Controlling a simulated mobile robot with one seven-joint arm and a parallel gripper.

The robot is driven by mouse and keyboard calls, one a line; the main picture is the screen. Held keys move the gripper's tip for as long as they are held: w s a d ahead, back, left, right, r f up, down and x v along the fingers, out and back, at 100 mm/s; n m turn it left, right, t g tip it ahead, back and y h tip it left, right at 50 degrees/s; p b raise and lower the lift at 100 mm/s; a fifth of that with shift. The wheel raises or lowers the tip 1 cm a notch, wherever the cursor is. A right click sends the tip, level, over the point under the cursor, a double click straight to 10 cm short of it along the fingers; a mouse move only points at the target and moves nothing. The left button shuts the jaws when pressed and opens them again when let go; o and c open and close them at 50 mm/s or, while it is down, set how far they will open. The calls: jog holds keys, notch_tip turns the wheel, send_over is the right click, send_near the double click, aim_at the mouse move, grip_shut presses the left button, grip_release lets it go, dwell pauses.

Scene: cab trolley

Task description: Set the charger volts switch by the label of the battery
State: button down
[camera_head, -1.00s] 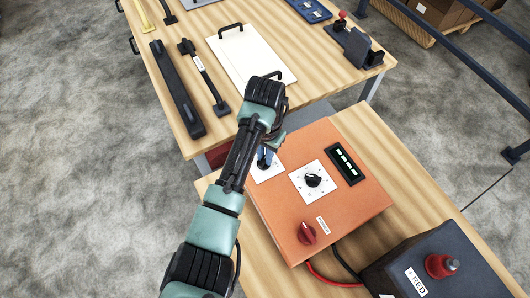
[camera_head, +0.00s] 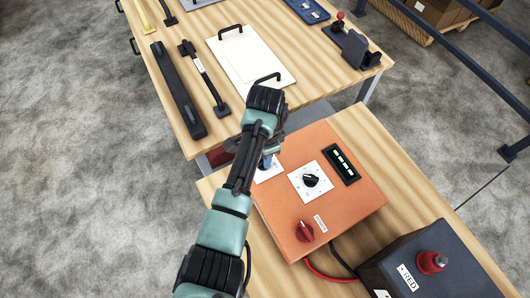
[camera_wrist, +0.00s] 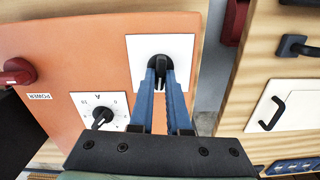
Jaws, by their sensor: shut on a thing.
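The orange charger (camera_head: 345,205) lies on the near wooden table. In the wrist view, a black knob (camera_wrist: 161,66) sits on a white plate (camera_wrist: 138,48); my gripper (camera_wrist: 162,75) has its blue fingers shut on this knob. The fingers hide the plate's markings. In the head view this plate (camera_head: 268,174) is mostly behind my gripper (camera_head: 266,160). A second knob (camera_head: 311,180), on a dial marked A in the wrist view, is beside it. The red POWER knob (camera_head: 305,231) is nearer. The dark battery (camera_head: 437,278) shows a RED label; another label is cut off.
Red and black cables (camera_head: 330,272) run between charger and battery. The far table (camera_head: 300,60) holds a white board (camera_head: 250,58) with handles, dark bars and a stand (camera_head: 355,48). Rails (camera_head: 455,65) stand at the right.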

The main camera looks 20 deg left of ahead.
jog(key=m+p, duration=0.1)
jog(key=m, duration=0.3)
jog(key=shift+d+m, duration=0.1)
jog(key=shift+m, duration=0.2)
dwell(0.4)
jog(key=c, duration=0.9)
grip_release()
notch_tip(320, 180, up, 13)
jog(key=shift+s+r, duration=0.1)
